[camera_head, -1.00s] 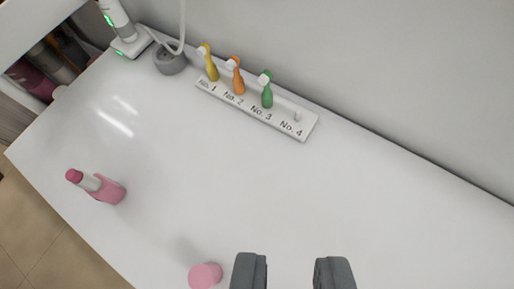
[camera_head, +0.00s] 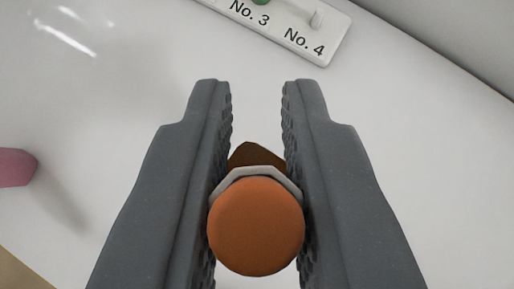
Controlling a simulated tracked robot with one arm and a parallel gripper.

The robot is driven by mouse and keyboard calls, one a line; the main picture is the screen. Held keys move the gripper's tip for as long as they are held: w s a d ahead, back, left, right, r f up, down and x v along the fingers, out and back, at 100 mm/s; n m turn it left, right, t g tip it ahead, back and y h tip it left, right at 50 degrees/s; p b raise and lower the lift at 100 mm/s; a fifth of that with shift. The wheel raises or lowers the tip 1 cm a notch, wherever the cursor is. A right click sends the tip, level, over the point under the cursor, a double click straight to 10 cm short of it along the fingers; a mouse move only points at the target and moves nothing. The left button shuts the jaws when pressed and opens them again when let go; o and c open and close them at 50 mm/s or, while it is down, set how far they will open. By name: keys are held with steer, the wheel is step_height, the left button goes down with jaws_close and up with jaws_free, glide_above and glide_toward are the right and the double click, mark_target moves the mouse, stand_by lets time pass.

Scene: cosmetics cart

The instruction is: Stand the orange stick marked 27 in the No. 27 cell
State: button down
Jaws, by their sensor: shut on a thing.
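An orange round-ended stick (camera_head: 256,226) with a pale grey collar sits between the two dark grey fingers of my gripper (camera_head: 257,110). My gripper is shut on it. A darker orange-brown part of it shows beyond the collar. No 27 mark is visible on it. A white labelled strip (camera_head: 333,38) lies at the top, beyond the fingertips. Only the labels No. 3 and No. 4 show on it now. No cell labelled No. 27 is in view.
The bottom of a green item (camera_head: 260,2) shows by No. 3 at the top edge. A pink item (camera_head: 14,168) is cut off at the left edge. The white tabletop (camera_head: 120,110) is clear between them. A wall (camera_head: 470,25) rises at the upper right.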

mark_target(265, 159)
step_height(265, 159, down, 7)
steer(key=shift+d+f+b, duration=0.1)
steer(key=shift+d+b, duration=0.05)
steer(key=shift+b, duration=0.35)
steer(key=c, duration=1.4)
jaws_free()
